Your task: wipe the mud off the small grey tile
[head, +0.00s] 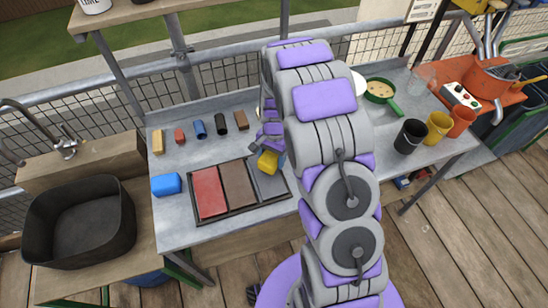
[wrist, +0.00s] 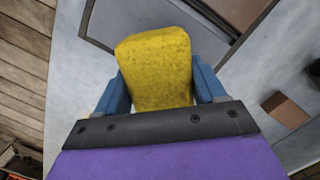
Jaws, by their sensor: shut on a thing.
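My gripper (head: 266,150) is shut on a yellow sponge (head: 268,163), low over the right part of a dark-rimmed tray (head: 240,213). In the wrist view the sponge (wrist: 155,65) sits between my two blue fingers (wrist: 160,88). The small grey tile (head: 272,186) lies in the tray's right compartment, partly hidden by the sponge and my arm. I cannot tell whether the sponge touches it, and mud on it cannot be made out. A red tile (head: 208,192) and a brown tile (head: 238,183) lie left of it.
A blue block (head: 166,184) lies left of the tray. Several small blocks and cups stand along the back, including a brown block (head: 241,120). Black (head: 410,136), yellow and orange cups and a green pan (head: 382,92) stand right. A black basin (head: 80,220) is far left.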

